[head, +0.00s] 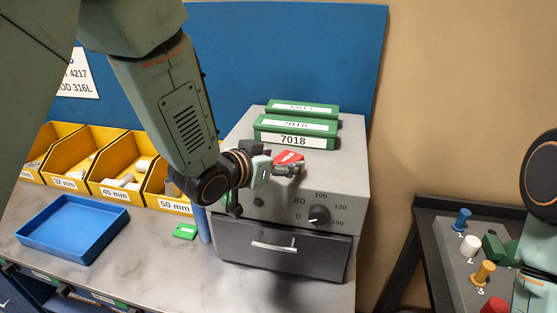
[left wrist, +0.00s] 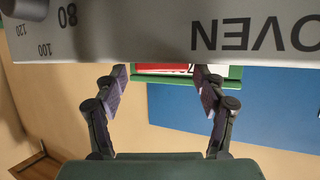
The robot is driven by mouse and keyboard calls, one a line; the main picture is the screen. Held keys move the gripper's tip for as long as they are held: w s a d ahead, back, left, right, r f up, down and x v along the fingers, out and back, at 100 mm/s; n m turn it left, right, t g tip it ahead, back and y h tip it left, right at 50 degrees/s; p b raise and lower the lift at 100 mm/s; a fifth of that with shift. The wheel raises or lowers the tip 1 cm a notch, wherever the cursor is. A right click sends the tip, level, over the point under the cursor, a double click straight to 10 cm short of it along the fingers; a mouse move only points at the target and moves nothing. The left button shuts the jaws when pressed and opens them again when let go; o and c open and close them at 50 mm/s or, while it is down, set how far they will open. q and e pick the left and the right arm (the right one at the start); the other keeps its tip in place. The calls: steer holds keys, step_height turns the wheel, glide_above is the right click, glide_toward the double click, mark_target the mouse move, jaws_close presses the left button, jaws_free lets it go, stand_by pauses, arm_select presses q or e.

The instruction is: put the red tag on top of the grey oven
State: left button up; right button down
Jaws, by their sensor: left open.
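The grey oven (head: 345,180) stands on the bench, with its dial panel facing front. The red tag (head: 287,157) shows at the front part of the oven's top, just beyond my left gripper's fingers. It appears to lie on the top, though the fingers hide its near edge. My left gripper (head: 280,164) is open at the oven's front top edge. In the left wrist view the oven (left wrist: 150,35) is upside down, and a strip of red and white (left wrist: 165,67) shows between the spread fingers (left wrist: 160,78). My right gripper does not show clearly.
A green tag (head: 185,232) lies on the bench left of the oven. A blue tray (head: 72,260) and yellow bins (head: 115,195) stand further left. A rack with coloured pegs (head: 450,262) is at the right.

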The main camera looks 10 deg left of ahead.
arm_select(q)
steer(key=shift+w, duration=0.1)
steer(key=shift+s+a+r, duration=0.1)
steer(key=shift+s+a, duration=0.1)
steer(key=shift+s, duration=0.05)
steer(key=b+v, duration=0.1)
steer(key=v, duration=1)
steer(key=shift+s, duration=0.4)
steer(key=shift+w, duration=0.25)
